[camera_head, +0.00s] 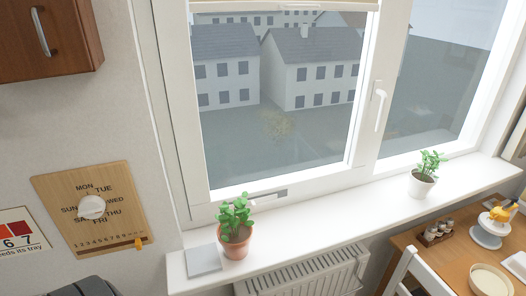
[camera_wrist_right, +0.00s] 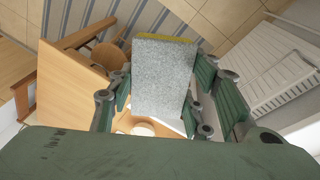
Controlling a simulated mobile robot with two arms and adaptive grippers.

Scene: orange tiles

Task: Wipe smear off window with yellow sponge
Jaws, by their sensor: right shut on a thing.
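The window (camera_head: 225,135) fills the middle of the head view. A brownish-yellow smear (camera_head: 278,126) shows on its left pane, in front of the houses outside. In the right wrist view, my right gripper (camera_wrist_right: 158,88) is shut on the sponge (camera_wrist_right: 163,75). The sponge shows a broad speckled grey face and a thin yellow strip along its far edge. Its green fingers lie on either side of the sponge. Neither gripper shows in the head view, so the sponge's distance from the window cannot be told.
On the white sill (camera_head: 320,225) stand a terracotta-potted plant (camera_head: 236,235), a white-potted plant (camera_head: 424,178) and a flat grey item (camera_head: 203,259). A window handle (camera_head: 380,105) sticks out from the frame. A radiator (camera_head: 310,275) is below; a wooden table (camera_head: 440,260) is at right.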

